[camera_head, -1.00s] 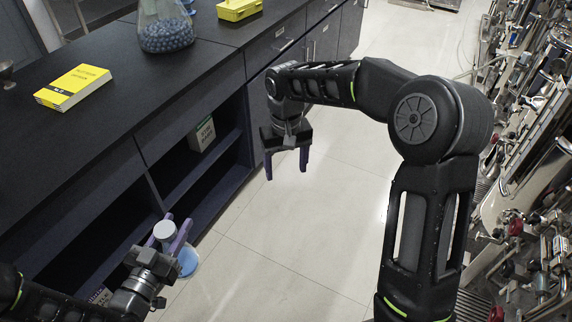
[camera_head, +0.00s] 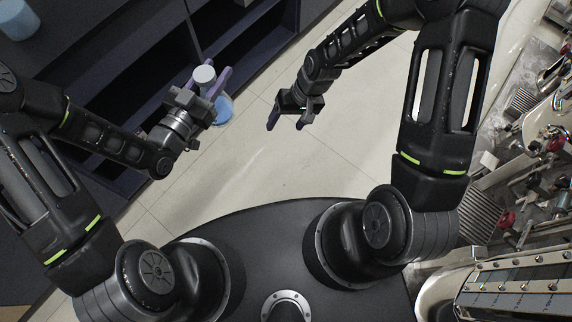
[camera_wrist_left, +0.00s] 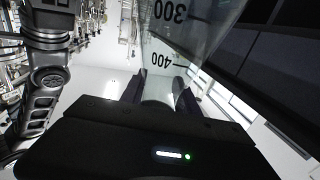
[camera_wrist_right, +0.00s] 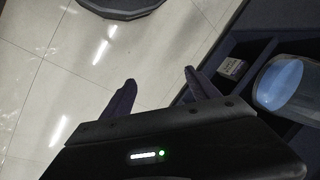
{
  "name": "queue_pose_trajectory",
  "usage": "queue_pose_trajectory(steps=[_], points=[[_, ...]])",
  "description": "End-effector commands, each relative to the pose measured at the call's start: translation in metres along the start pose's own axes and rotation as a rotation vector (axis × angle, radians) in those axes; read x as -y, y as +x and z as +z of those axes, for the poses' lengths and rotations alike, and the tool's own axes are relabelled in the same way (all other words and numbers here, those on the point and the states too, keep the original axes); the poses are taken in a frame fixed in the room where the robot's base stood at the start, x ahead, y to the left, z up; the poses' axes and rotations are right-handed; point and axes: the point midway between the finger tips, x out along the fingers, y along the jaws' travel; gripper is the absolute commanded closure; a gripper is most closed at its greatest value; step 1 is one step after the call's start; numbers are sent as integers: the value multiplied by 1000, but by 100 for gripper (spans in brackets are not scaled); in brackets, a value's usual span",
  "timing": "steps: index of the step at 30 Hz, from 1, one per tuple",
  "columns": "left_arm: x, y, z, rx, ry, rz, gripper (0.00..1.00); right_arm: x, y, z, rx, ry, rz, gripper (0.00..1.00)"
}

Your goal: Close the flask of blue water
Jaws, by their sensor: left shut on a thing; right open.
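My left gripper (camera_head: 208,76) is shut on the flask (camera_head: 222,110), holding it in the air in front of the dark shelves. From above, a pale round top (camera_head: 204,74) shows between the purple fingers, with blue below it. I cannot tell whether that top is a cap or an open mouth. In the left wrist view the clear flask (camera_wrist_left: 180,40) shows 300 and 400 marks. In the right wrist view a clear round body with blue inside (camera_wrist_right: 280,85) is at the right. My right gripper (camera_head: 286,123) is open and empty, to the right of the flask. No separate stopper is recognisable.
Dark open shelves (camera_head: 245,40) stand behind my left gripper. A small box (camera_wrist_right: 232,68) sits in a shelf in the right wrist view. A blue container (camera_head: 15,18) is cut off at the top left. Pale floor (camera_head: 270,165) is free between the arms. Metal equipment (camera_head: 535,130) crowds the right side.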

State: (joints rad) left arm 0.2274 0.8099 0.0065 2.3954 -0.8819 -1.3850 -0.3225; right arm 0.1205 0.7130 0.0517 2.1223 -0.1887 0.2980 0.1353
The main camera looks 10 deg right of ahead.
Motion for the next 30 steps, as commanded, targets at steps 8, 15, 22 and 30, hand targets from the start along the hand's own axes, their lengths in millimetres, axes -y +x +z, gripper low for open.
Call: queue_pose_trajectory(steps=[8,15,22,30], points=[[0,0,-1,-2,0,0,100,10,71,117,-20,82,-55,30],[0,0,-1,-2,0,0,100,7,78,149,-41,106,-43,30],[0,0,-1,-2,0,0,100,7,78,149,-44,106,-42,30],[18,4,-26,-3,10,-61,100,12,61,149,-41,108,-40,30]])
